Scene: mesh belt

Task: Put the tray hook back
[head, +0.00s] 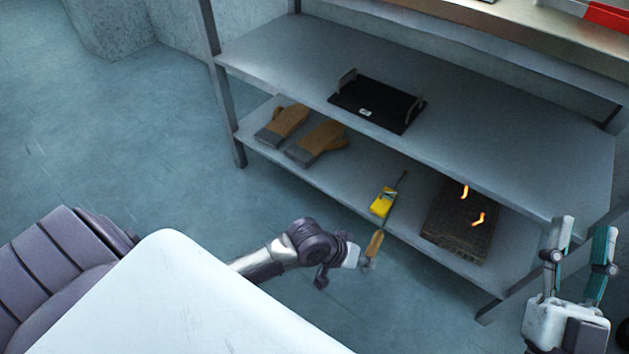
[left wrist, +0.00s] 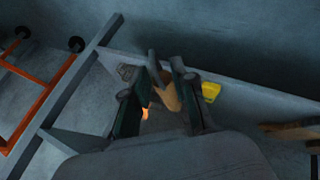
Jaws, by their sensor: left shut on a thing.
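My left gripper (head: 364,262) is shut on the tray hook, in front of the lower shelf's front edge. The hook's tan wooden handle (head: 375,243) sticks up from the fingers. In the left wrist view the tan handle (left wrist: 170,96) shows between the two dark fingers (left wrist: 162,92).
The lower shelf (head: 365,185) holds tan and grey gloves (head: 318,142), a yellow probe device (head: 383,203) and a dark mesh piece (head: 450,225) with glowing orange bits. A black handled tray (head: 370,104) sits on the shelf above. An orange frame (left wrist: 50,90) stands left in the wrist view.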

